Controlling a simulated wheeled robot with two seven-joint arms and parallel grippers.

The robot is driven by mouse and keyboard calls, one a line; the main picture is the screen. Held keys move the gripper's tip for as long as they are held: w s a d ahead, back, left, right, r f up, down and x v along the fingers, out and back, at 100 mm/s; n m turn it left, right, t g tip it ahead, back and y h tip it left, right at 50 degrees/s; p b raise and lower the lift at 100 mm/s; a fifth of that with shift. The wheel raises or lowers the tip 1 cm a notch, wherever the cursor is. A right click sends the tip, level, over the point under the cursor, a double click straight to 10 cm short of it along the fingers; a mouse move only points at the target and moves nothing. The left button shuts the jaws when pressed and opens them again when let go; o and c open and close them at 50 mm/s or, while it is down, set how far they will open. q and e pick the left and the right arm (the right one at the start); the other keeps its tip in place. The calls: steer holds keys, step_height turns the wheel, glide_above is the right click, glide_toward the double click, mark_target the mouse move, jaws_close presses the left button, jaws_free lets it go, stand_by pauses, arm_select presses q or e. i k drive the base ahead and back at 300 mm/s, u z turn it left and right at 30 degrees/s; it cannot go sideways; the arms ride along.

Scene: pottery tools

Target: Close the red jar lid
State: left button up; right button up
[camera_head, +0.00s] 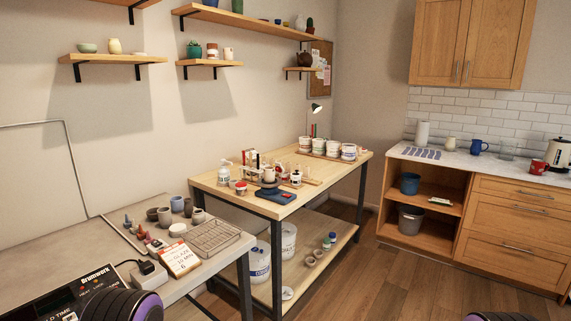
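A small whitish jar with red at its top (241,188) stands near the front left of the wooden worktable (290,208). It is too small to tell whether the red part is a lid, or whether it sits open or shut. Neither of my grippers is in view. Only dark rounded parts of my own arms with purple rings show at the bottom edge.
White bottles (225,172) and a blue scale-like device (276,196) stand near the jar. Several white tubs (333,148) stand at the table's far end. A grey counter (95,250) with a wire rack (214,238) lies in front at left. Wooden floor (395,285) is clear at right.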

mark_target(278, 168)
steer(key=z, duration=0.6)
steer(key=i, duration=1.6)
steer(key=u, duration=0.45)
